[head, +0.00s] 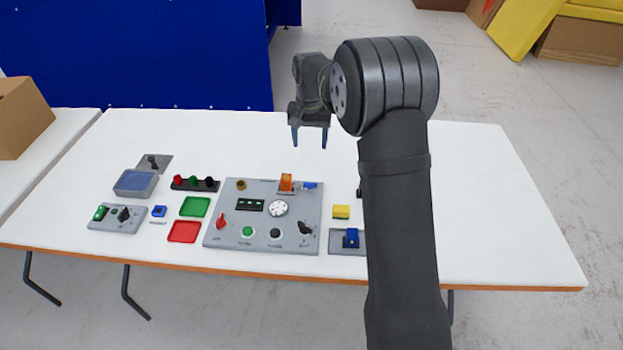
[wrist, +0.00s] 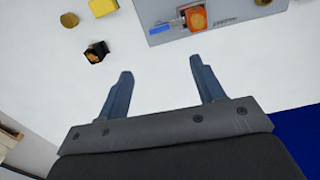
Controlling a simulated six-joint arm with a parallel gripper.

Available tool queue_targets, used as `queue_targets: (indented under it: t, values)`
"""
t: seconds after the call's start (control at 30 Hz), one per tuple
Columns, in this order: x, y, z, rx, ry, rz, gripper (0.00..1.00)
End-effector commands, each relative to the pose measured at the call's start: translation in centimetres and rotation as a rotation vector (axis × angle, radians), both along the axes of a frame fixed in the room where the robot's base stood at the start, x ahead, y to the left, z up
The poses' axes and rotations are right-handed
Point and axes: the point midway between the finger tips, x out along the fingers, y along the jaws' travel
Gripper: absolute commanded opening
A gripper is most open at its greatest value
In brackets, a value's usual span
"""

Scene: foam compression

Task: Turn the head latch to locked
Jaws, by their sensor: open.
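My gripper (head: 309,138) is open and empty above the back of the table, beyond the grey control panel (head: 262,187). In the wrist view its two blue-grey fingers (wrist: 165,70) are apart with only bare white table between them. An orange block (head: 286,183) with a blue piece (head: 310,185) beside it sits at the panel's back edge. The orange block (wrist: 196,18) and blue piece (wrist: 168,26) also show ahead of the fingers in the wrist view. No label is readable, so I cannot tell which part is the head latch or how it is turned.
The panel also carries a red knob (head: 221,222), a white dial (head: 278,208) and a black knob (head: 305,228). Red (head: 184,232) and green (head: 195,206) trays lie left. My arm hides some table there. The table's back is clear.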

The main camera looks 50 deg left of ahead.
Motion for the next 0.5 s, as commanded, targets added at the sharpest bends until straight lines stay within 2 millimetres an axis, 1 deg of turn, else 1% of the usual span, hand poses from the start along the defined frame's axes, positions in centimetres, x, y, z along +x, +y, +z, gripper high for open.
queue_targets:
  t: [0.03,0.1,0.2,0.27,0.37,0.5]
  values:
    - [0.0,-0.1,0.8,0.000,0.000,-0.033,0.62]
    - [-0.1,-0.2,1.4,-0.001,0.001,-0.064,0.62]
    - [-0.1,-0.2,1.0,-0.003,0.002,-0.080,0.62]
    - [-0.1,-0.3,0.3,-0.005,0.002,-0.080,0.62]
    - [-0.2,-0.3,-1.5,-0.007,0.003,-0.078,0.62]
    - [-0.2,-0.3,-4.6,-0.007,0.003,-0.077,0.62]
